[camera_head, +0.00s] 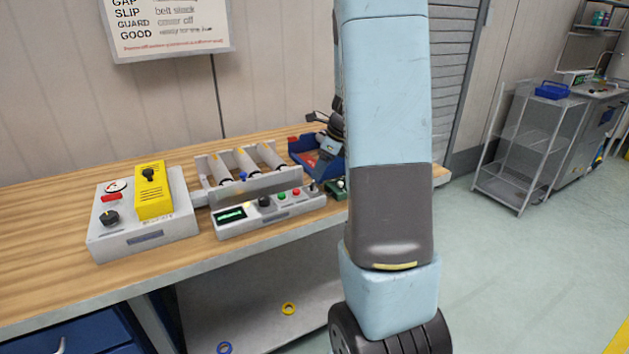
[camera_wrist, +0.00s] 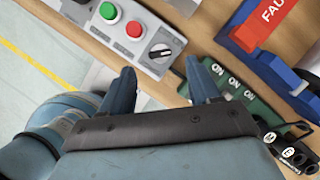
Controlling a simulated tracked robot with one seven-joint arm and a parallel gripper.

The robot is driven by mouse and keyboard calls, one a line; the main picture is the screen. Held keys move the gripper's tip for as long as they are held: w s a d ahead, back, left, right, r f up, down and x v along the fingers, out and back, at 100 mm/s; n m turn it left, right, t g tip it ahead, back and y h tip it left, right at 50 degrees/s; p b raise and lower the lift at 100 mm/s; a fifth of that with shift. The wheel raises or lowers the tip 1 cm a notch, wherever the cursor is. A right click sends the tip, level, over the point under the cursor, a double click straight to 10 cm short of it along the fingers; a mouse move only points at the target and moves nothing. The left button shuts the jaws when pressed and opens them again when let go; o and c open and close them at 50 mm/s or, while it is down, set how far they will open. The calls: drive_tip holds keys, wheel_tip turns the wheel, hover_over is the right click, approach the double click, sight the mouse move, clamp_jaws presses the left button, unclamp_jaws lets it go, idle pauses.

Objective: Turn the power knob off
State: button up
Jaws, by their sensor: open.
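In the wrist view a black selector knob (camera_wrist: 159,51) sits on a light square plate at the end of a grey control panel (camera_wrist: 170,20). The green button (camera_wrist: 109,11) and red button (camera_wrist: 134,29) are beside it. My gripper (camera_wrist: 160,70) is open and empty, its two fingers apart on either side of the knob's line, with the knob just beyond the tips. Contact cannot be told. In the head view the panel (camera_head: 240,229) stands at the bench front, with a larger black knob (camera_head: 264,202) and the end selector (camera_head: 312,187).
A green box (camera_wrist: 240,98) with switches marked ON lies close by my right finger. A blue and red bin (camera_wrist: 265,22) is beyond it. A grey box (camera_head: 145,238) with a black knob (camera_head: 109,218) and yellow cover (camera_head: 153,195) stands left, with rollers (camera_head: 246,163) behind the panel.

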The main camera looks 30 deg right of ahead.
sight(313, 183)
drive_tip(key=shift+x, duration=2.75)
drive_tip(key=c, duration=1)
drive_tip(key=shift+c, duration=0.2)
